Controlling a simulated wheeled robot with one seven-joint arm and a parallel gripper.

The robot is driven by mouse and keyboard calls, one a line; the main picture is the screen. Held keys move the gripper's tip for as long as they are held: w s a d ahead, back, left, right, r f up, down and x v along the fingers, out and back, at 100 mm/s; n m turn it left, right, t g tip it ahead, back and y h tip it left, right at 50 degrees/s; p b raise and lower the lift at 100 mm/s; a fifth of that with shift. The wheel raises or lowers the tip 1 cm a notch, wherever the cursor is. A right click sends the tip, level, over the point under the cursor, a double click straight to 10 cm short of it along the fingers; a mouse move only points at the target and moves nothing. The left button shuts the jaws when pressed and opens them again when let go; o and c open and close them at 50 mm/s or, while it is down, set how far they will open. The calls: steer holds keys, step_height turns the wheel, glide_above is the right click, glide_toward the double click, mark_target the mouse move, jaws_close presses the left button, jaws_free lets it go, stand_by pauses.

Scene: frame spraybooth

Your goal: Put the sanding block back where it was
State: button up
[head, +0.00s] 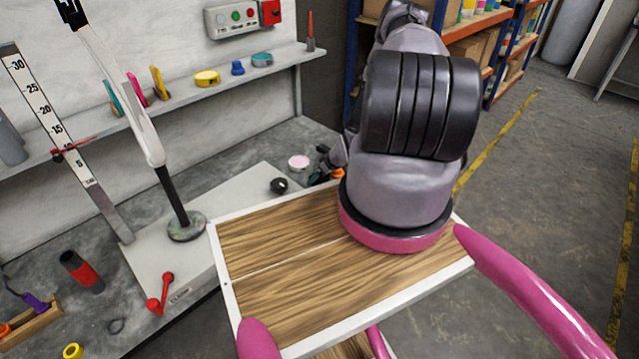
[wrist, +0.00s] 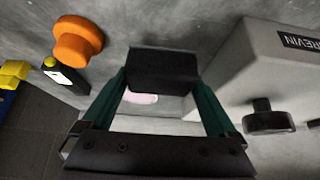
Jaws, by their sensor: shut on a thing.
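My gripper (wrist: 160,85) is shut on a dark, box-shaped block, which I take to be the sanding block (wrist: 163,68). The block sits between the two teal fingers at their tips in the wrist view. Grey bench surface shows around it; I cannot tell whether the block touches the bench. In the head view my gripper (head: 324,166) is small and partly hidden behind my arm, near the bench's right end. The block cannot be made out clearly there.
A pale pink disc (head: 299,161) lies close by. An orange knob-shaped thing (wrist: 78,40) stands left of my gripper in the wrist view. A grey base plate (head: 205,240) with a black knob (head: 279,185) lies beside it. A shelf (head: 200,95) runs above the bench.

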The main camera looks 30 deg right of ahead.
mark_target(319, 183)
steer(key=shift+f, duration=1.7)
steer(key=o, duration=0.8)
steer(key=shift+f, duration=0.1)
steer(key=v, duration=1.2)
steer(key=shift+s, duration=0.1)
